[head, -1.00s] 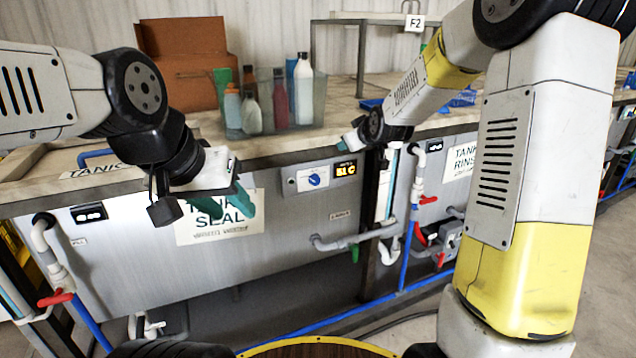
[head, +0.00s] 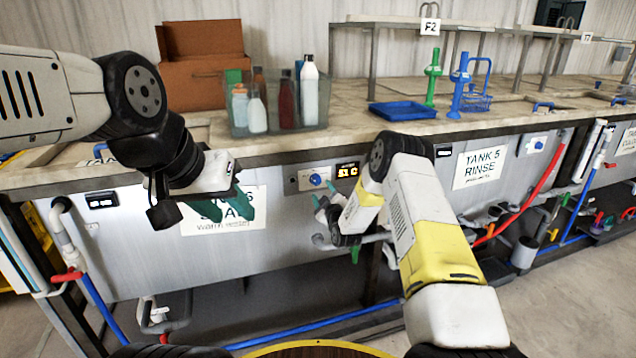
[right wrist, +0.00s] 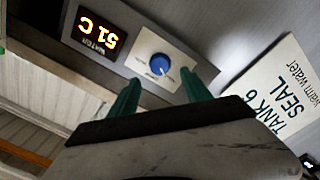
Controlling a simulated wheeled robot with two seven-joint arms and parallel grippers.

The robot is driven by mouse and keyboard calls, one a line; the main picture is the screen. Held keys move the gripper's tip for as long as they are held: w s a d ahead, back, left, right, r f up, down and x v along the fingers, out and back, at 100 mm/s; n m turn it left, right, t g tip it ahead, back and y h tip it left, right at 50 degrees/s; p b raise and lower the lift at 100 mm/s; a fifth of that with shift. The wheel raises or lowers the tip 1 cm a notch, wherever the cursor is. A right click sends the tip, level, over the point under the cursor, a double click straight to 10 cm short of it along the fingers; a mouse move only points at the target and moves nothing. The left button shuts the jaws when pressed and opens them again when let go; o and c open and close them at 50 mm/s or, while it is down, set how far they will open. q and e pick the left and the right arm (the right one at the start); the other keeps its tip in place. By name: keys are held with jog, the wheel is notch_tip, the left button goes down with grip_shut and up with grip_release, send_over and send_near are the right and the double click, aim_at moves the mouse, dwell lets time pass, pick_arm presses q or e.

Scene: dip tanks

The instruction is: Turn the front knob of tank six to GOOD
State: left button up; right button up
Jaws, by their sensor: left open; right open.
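The blue front knob (head: 315,180) sits on a grey control plate on the tank six front panel, beside an orange 51 C display (head: 347,169). The right wrist view shows the same knob (right wrist: 161,64), with a white pointer line; the dial lettering is too small to read. My right gripper (right wrist: 162,88) is open and empty, its green fingers pointing toward the knob, apparently short of it. In the head view my right gripper (head: 324,208) is just below the plate. My left gripper (head: 230,208) is open and empty before the tank six sign.
The tank six sign (right wrist: 283,100) is left of the knob in the head view. A bin of bottles (head: 270,125) stands on the counter above. A grey pipe (head: 375,237) runs below the plate. Tank five (head: 483,165) is to the right.

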aim_at(317, 181)
jog(key=x, duration=0.6)
jog(key=shift+w+a, duration=0.1)
jog(key=shift+w, duration=0.1)
grip_shut()
